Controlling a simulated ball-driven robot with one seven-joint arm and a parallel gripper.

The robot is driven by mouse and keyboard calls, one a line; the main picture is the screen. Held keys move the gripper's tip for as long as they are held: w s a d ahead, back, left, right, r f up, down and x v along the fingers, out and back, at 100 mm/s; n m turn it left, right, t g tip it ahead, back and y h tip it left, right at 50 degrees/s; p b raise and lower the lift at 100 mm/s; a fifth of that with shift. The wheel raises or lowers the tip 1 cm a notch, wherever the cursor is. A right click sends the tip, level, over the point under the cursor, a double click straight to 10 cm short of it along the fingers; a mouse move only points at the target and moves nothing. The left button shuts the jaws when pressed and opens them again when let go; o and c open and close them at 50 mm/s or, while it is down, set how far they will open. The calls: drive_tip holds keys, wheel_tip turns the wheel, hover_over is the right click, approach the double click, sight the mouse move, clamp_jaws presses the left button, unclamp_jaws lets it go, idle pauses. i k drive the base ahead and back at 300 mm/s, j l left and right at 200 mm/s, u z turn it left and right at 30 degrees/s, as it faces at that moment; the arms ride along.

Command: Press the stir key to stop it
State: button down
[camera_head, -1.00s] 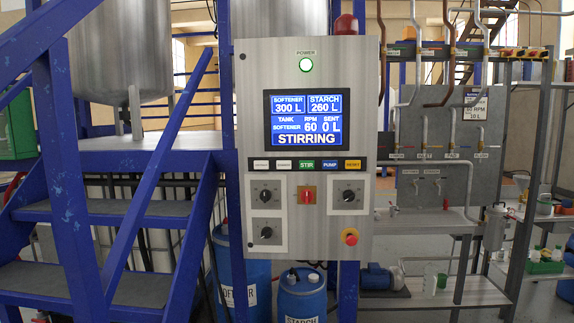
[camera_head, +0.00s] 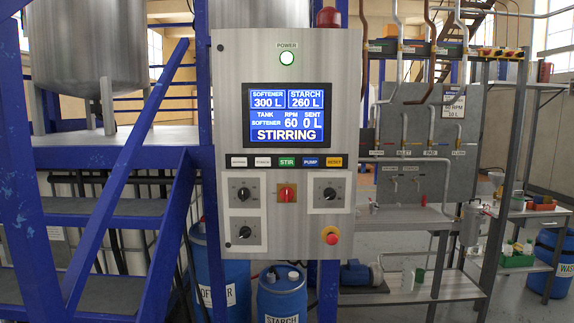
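The control panel (camera_head: 230,90) is a grey upright box in the middle of the view. Its screen (camera_head: 290,118) reads SOFTENER 300 L, STARCH 260 L, TANK SOFTENER, RPM 60, SENT 0 L and STIRRING. The green stir key (camera_head: 287,162) is in the row of keys under the screen, between a white key and the blue PUMP key (camera_head: 311,162). The yellow RESET key (camera_head: 334,162) is at the row's right end. The power lamp (camera_head: 287,58) glows green-white. My gripper is not in view, and nothing is seen touching the keys.
Blue stairs (camera_head: 110,220) and a steel tank (camera_head: 92,45) are at left. Blue SOFTENER and STARCH drums (camera_head: 283,295) stand below the panel. A red emergency button (camera_head: 331,236) sticks out at its lower right. A pipe rack (camera_head: 425,150) and shelves are at right.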

sight(282, 161)
drive_tip(key=i, duration=2.35)
